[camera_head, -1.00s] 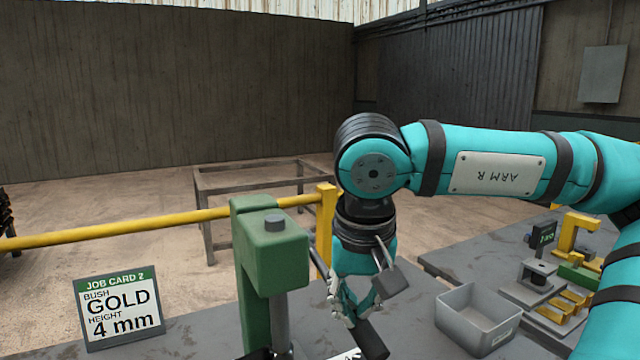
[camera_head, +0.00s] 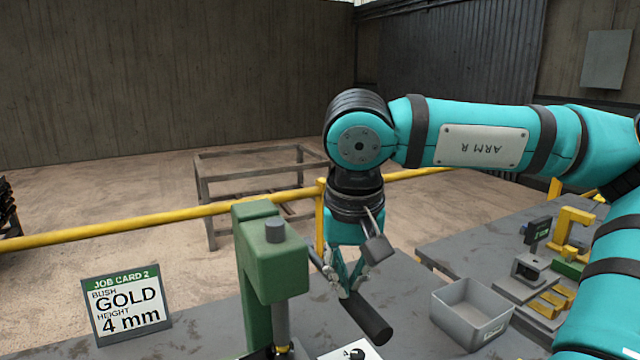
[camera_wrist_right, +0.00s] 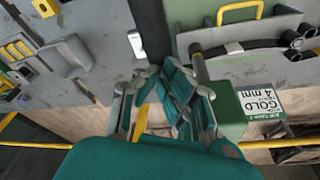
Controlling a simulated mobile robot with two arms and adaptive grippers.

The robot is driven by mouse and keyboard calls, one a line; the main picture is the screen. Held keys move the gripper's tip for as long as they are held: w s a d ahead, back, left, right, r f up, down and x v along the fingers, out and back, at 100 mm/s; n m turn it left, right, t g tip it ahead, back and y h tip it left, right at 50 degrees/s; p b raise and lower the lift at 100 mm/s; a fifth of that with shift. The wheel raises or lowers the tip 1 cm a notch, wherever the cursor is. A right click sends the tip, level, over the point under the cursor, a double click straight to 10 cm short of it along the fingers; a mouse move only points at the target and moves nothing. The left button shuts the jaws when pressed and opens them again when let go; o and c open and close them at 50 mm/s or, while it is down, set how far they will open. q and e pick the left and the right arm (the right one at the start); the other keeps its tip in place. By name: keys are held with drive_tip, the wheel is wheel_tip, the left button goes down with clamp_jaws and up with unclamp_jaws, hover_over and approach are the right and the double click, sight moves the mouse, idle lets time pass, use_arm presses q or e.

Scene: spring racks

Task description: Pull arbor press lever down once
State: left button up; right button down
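The green arbor press (camera_head: 272,265) stands at the front middle of the head view, with its grey ram below the head. The lever's black grip (camera_head: 368,318) sticks out to the right of the press, tilted down toward the camera. My right gripper (camera_head: 345,290) is at the grip's upper end, its fingers appearing shut around it. In the right wrist view, the dark bar of the lever (camera_wrist_right: 149,30) runs up from between the fingers (camera_wrist_right: 158,75). The lever's joint with the press is hidden. My left gripper is not in view.
A job card (camera_head: 127,305) reading gold, 4 mm stands left of the press. A grey bin (camera_head: 472,315) is on the right of the bench. A second bench (camera_head: 440,250) with fixtures lies further right. A yellow rail (camera_head: 120,230) runs behind.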

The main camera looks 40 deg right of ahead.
drive_tip(key=shift+s+a+r+p, duration=0.25)
drive_tip(key=shift+s+r, duration=0.1)
drive_tip(key=shift+s, duration=0.5)
drive_tip(key=shift+s+a+r+p, duration=0.1)
drive_tip(key=shift+s+a+r, duration=0.25)
drive_tip(key=shift+s, duration=0.45)
drive_tip(key=shift+s+a+r+p, duration=0.2)
drive_tip(key=shift+s+r, duration=0.15)
drive_tip(key=shift+s, duration=0.5)
drive_tip(key=s+a+r+p, duration=0.2)
drive_tip(key=s, duration=0.4)
drive_tip(key=shift+s, duration=0.2)
